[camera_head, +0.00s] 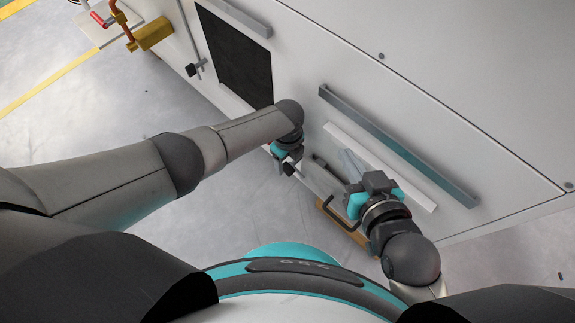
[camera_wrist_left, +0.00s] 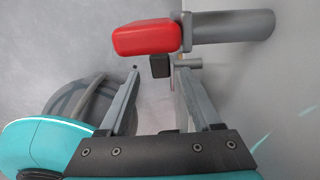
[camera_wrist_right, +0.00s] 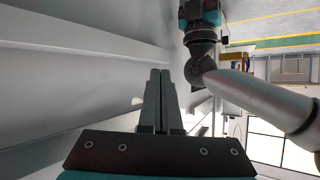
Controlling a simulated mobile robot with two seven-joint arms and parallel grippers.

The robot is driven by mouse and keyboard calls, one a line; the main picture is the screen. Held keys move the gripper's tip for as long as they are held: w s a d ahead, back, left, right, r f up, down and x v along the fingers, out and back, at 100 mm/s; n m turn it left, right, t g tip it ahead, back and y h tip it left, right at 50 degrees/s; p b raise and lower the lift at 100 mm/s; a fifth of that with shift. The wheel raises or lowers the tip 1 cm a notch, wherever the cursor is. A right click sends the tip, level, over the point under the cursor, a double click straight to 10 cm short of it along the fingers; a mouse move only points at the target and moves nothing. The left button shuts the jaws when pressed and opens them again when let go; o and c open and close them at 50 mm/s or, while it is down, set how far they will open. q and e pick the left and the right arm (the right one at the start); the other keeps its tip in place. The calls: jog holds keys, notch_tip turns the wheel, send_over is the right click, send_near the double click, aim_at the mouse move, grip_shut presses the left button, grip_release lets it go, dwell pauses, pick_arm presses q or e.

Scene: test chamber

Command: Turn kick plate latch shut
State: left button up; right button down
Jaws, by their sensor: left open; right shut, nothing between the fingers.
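In the left wrist view a red block-shaped grip (camera_wrist_left: 146,38) sits beside a thick grey cylinder (camera_wrist_left: 232,27) at the panel wall. It appears to be the latch handle, but I cannot tell for certain. A short dark stub (camera_wrist_left: 160,66) shows just below the red grip. My left gripper (camera_wrist_left: 160,76) is open, its fingertips on either side of the stub; contact is unclear. In the head view my left gripper (camera_head: 290,166) is low by the cabinet's bottom edge, and the latch is hidden there. My right gripper (camera_wrist_right: 160,74) is shut and empty, near the cabinet front (camera_head: 352,165).
The white cabinet front (camera_head: 300,60) carries a long grey bar handle (camera_head: 395,145) and a dark panel (camera_head: 235,55). A black loop handle (camera_head: 335,212) is low, close to my right gripper. Red and yellow pipework (camera_head: 120,22) stands at upper left. Grey floor (camera_head: 90,120) is open at left.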

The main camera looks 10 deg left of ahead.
aim_at(286, 169)
pick_arm(q)
jog(key=shift+f+b, duration=0.7)
jog(key=shift+f, duration=0.3)
jog(key=shift+f+b, duration=0.45)
jog(key=shift+f, duration=0.15)
pick_arm(e)
jog(key=shift+s+a+r+m+t+y, duration=0.25)
jog(key=shift+a+r+t+y, duration=0.35)
jog(key=shift+t, duration=0.5)
jog(key=shift+s+a+r+m+t+y, duration=0.15)
jog(key=shift+s+a+r+t+y, duration=0.15)
jog(key=shift+a+r+t, duration=0.65)
jog(key=shift+d+f, duration=0.15)
jog(key=shift+f, duration=0.1)
pick_arm(q)
jog(key=shift+c, duration=0.3)
jog(key=c, duration=0.6)
jog(key=shift+s+a, duration=0.1)
jog(key=shift+a, duration=0.05)
grip_shut()
jog(key=shift+f, duration=0.1)
